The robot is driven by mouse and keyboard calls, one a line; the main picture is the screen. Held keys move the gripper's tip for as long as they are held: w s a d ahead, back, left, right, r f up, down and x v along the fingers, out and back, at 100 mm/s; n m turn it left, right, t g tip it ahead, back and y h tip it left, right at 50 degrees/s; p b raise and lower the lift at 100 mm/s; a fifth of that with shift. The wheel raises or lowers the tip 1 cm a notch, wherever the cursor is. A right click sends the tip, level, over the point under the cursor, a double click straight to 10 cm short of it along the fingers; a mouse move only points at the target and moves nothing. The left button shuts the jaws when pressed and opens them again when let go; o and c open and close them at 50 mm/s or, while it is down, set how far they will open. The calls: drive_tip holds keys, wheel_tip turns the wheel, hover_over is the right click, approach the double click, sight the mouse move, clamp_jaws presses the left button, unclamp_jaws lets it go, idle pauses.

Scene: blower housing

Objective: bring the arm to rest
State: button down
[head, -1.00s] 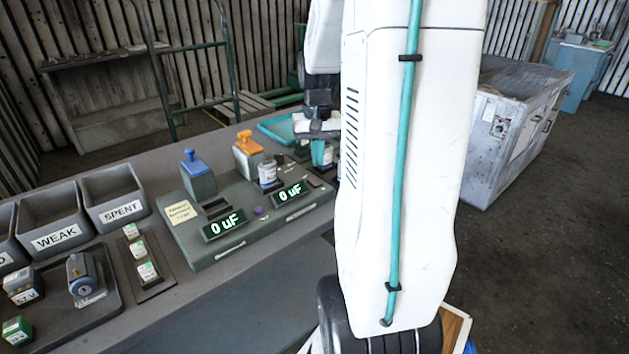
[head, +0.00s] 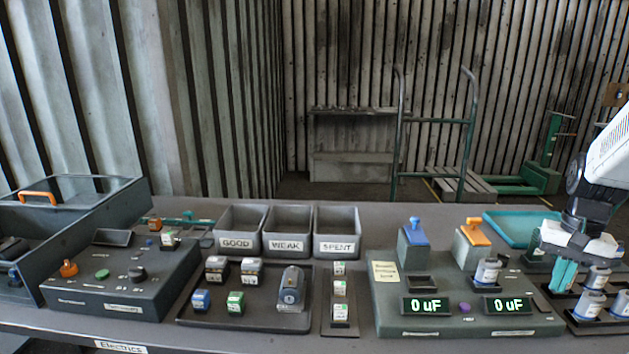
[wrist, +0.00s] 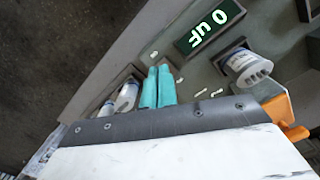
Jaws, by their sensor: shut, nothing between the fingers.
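My gripper (head: 563,275) is at the right of the head view, above the right end of the bench, fingers pointing down. Its two teal fingers are together with nothing between them; they also show side by side in the wrist view (wrist: 158,87).
Bins (head: 287,232) marked GOOD, WEAK and SPENT stand at the bench's back. A tray (head: 262,303) holds small blocks and a grey motor-like part. A teal tray (head: 520,229) lies behind the tester. A control box (head: 120,280) and a toolbox (head: 75,215) are at the left.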

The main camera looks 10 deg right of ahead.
drive_tip(key=s+a+r+n, duration=0.2)
drive_tip(key=s+a+n, duration=0.1)
drive_tip(key=a, duration=0.6)
drive_tip(key=s+a+r+n+t, duration=0.1)
drive_tip(key=s+a+r+n, duration=0.2)
drive_tip(key=a, duration=0.7)
drive_tip(key=s+a+r+n+t, duration=0.1)
drive_tip(key=s+a, duration=0.4)
drive_tip(key=a, duration=0.5)
drive_tip(key=shift+s+r+n+h, duration=0.15)
drive_tip(key=shift+r+n+h, duration=0.15)
drive_tip(key=shift+r+n, duration=0.6)
